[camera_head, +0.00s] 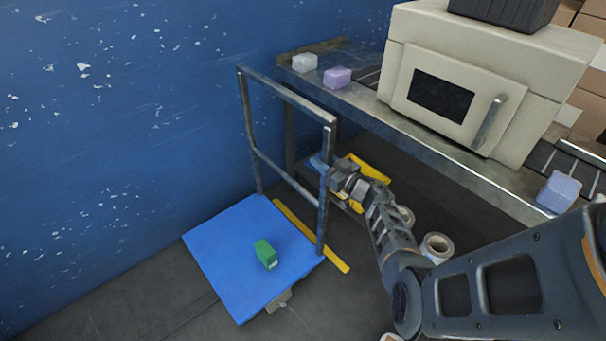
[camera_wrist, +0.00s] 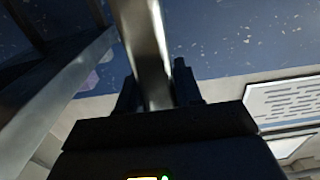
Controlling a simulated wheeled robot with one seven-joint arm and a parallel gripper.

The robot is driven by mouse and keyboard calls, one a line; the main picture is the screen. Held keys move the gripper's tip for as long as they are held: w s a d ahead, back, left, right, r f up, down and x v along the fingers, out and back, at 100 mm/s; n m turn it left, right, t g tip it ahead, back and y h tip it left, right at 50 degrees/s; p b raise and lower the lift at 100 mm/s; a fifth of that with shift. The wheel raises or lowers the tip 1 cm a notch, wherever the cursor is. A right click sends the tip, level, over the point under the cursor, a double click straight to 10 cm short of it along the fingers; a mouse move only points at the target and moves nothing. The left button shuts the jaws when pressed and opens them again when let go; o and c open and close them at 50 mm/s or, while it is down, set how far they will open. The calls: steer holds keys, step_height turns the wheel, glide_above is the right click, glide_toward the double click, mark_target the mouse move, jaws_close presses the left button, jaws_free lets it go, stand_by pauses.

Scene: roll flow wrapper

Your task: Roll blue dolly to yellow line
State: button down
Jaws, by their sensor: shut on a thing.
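The blue dolly (camera_head: 222,247) has a flat blue deck and a grey metal push handle (camera_head: 285,95) standing at its right side. A yellow line (camera_head: 325,252) lies on the floor along the deck's right edge, close beside it; the handle partly hides it. My gripper (camera_head: 323,167) is at the handle's near upright post. In the wrist view its two dark fingers (camera_wrist: 154,88) are on either side of a metal bar (camera_wrist: 146,45), shut on it. A green block (camera_head: 265,254) rests on the deck.
A conveyor table (camera_head: 440,145) with a cream machine (camera_head: 480,80) stands at the right. White (camera_head: 304,62) and purple (camera_head: 337,77) blocks sit on it. More yellow marking (camera_head: 370,168) and rolls (camera_head: 437,247) are below. A blue wall (camera_head: 120,120) stands behind the dolly.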

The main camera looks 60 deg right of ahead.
steer(key=s+d+b, duration=0.2)
steer(key=d, duration=0.6)
steer(key=shift+s+d, duration=0.2)
steer(key=shift+s, duration=0.1)
steer(key=shift+d, duration=0.1)
steer(key=c, duration=0.8)
jaws_free()
steer(key=shift+c, duration=0.2)
steer(key=v, duration=0.7)
steer(key=shift+s, duration=0.4)
